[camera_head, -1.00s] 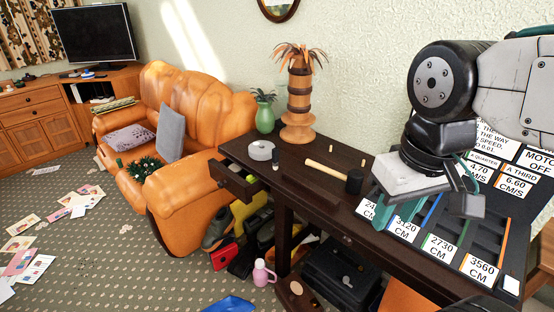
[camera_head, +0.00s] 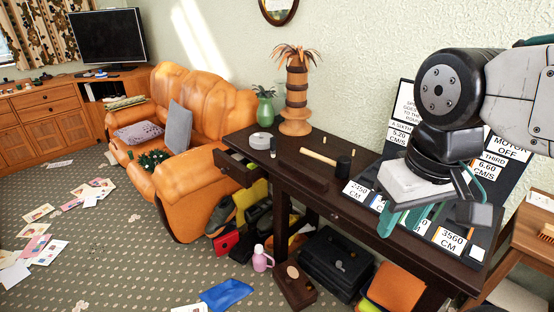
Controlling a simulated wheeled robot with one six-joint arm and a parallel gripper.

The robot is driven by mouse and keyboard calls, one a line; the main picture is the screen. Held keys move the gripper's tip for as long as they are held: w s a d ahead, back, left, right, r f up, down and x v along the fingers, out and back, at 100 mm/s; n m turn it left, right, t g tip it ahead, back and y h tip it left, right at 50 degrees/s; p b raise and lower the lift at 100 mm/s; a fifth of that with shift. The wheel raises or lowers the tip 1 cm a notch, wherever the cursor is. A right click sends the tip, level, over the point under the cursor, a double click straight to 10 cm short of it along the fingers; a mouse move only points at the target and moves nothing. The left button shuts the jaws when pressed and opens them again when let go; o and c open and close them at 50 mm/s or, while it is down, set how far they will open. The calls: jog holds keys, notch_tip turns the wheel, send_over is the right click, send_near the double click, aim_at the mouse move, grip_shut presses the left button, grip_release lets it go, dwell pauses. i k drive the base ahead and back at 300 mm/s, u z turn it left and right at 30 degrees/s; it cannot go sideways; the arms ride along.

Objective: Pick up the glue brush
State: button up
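A tool with a pale wooden handle and a black cylindrical head (camera_head: 343,166) lies on the dark wooden table (camera_head: 300,172). It looks like a mallet, and I cannot tell whether it is the glue brush. No other thing in view is clearly a brush. My gripper (camera_head: 436,214) hangs over the right part of the table, to the right of this tool and apart from it. Its teal and dark fingers stand apart, with nothing seen between them. My gripper hides part of the lettered board (camera_head: 405,108) and its labelled tray (camera_head: 357,190).
A tape roll (camera_head: 261,141), a small dark bottle (camera_head: 273,148), a green vase (camera_head: 265,110) and a wooden palm-like ornament (camera_head: 296,95) stand on the table's left part. An open drawer (camera_head: 236,167) juts out there. Cases, a pink bottle (camera_head: 261,258) and papers clutter the floor.

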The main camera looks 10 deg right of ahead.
aim_at(272, 140)
jog(key=u, duration=1.35)
jog(key=i, duration=2)
jog(key=z, duration=1)
jog(key=i, duration=0.7)
jog(key=z, duration=0.7)
